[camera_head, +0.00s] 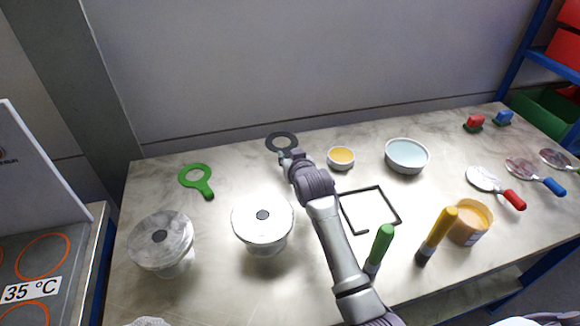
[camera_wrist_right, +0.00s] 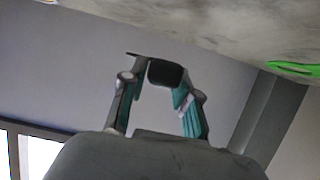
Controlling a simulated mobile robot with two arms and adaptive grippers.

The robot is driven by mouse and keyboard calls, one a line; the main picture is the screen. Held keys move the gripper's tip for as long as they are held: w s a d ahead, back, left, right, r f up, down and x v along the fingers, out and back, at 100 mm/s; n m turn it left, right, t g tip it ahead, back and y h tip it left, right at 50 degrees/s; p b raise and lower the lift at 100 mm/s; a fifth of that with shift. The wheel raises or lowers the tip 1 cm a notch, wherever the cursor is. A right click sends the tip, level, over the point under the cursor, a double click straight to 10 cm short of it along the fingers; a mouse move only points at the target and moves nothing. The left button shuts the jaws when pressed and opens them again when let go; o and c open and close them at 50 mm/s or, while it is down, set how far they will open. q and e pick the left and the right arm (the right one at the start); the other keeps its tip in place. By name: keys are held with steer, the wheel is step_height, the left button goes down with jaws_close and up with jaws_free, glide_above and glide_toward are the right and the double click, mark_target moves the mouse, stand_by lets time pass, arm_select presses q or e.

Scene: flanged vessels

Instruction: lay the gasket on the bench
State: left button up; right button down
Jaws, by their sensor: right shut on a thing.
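A dark grey ring-shaped gasket (camera_head: 281,136) with a short tab shows near the bench's back edge in the head view. My right gripper (camera_head: 287,157) is shut on its tab. In the right wrist view the dark gasket (camera_wrist_right: 165,73) sits between the fingertips of my right gripper (camera_wrist_right: 158,85), seen nearly edge-on and apart from the bench. Its exact height is hard to tell. The bench (camera_head: 237,172) has a pale, blotchy metal top. A green ring with a handle (camera_head: 204,187) lies on it to the left. My left gripper is not in view.
Two flanged vessels (camera_head: 160,238) (camera_head: 263,217) stand at the front left. A black frame (camera_head: 384,190), a yellow-filled bowl (camera_head: 341,158) and a pale blue bowl (camera_head: 407,155) lie right of my arm. Brushes, a jar (camera_head: 469,225) and trowels are farther right. Bench between the green ring and gasket is clear.

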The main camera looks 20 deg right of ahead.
steer(key=shift+f, duration=1.9)
steer(key=shift+f, duration=0.6)
steer(key=c, duration=0.8)
jaws_free()
steer(key=shift+s+f, duration=0.1)
steer(key=shift+c, duration=0.2)
steer(key=shift+r, duration=0.2)
steer(key=v, duration=0.8)
steer(key=r+v, duration=0.1)
steer(key=v, duration=0.3)
